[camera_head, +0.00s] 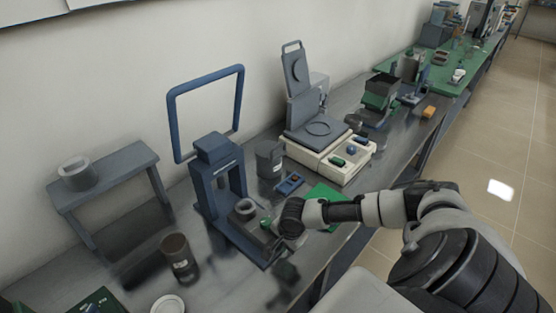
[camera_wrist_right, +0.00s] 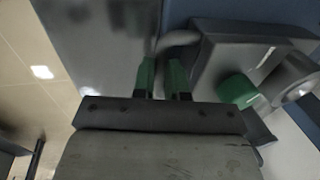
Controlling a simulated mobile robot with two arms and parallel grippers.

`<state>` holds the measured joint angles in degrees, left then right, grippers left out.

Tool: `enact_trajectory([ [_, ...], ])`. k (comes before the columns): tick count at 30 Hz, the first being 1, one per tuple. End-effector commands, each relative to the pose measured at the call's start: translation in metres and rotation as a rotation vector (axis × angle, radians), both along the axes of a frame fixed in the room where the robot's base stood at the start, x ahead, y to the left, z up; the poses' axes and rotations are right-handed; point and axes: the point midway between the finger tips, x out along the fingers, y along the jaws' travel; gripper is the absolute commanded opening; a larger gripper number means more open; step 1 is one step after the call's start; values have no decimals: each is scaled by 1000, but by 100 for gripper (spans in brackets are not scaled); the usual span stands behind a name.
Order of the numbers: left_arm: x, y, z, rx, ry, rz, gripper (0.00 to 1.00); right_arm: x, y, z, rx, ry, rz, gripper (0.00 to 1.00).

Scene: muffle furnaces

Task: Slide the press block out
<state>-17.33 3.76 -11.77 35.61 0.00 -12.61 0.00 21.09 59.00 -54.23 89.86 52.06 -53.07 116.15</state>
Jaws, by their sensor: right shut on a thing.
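The blue press (camera_head: 205,185) stands on the dark bench, with a tall blue frame behind it. The grey press block (camera_head: 246,213), with a round ring on top, sits at the press's front base. My right gripper (camera_head: 268,224) is at the block's near right side. In the right wrist view, its green fingers (camera_wrist_right: 162,75) are shut on a grey curved handle (camera_wrist_right: 180,38) that joins the grey block (camera_wrist_right: 225,45). The arm's wrist hides part of the contact in the head view. My left gripper is not in view.
A dark canister (camera_head: 180,257) stands left of the press, another (camera_head: 268,158) behind it. A small blue device (camera_head: 289,183) and green mat (camera_head: 322,197) lie right of it. A white instrument (camera_head: 330,155) stands farther back. A grey stand (camera_head: 105,180) is at left.

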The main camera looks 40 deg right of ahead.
Motion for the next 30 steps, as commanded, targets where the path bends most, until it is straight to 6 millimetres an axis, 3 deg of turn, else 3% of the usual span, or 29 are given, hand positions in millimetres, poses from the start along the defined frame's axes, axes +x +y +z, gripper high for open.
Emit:
enact_trajectory([
  [9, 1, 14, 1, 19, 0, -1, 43, -7, -1, -3, -5, 22, 0, 0],
  [10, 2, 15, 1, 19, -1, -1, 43, -7, -1, -3, -5, 22, 0, 18],
  [14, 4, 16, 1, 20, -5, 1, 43, -7, -1, -3, -5, 20, 0, 38],
  [24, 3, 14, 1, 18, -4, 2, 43, -5, -1, 2, -4, 13, 0, 39],
  [30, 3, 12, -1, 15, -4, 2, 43, -11, -2, 28, -4, 13, 1, 39],
])
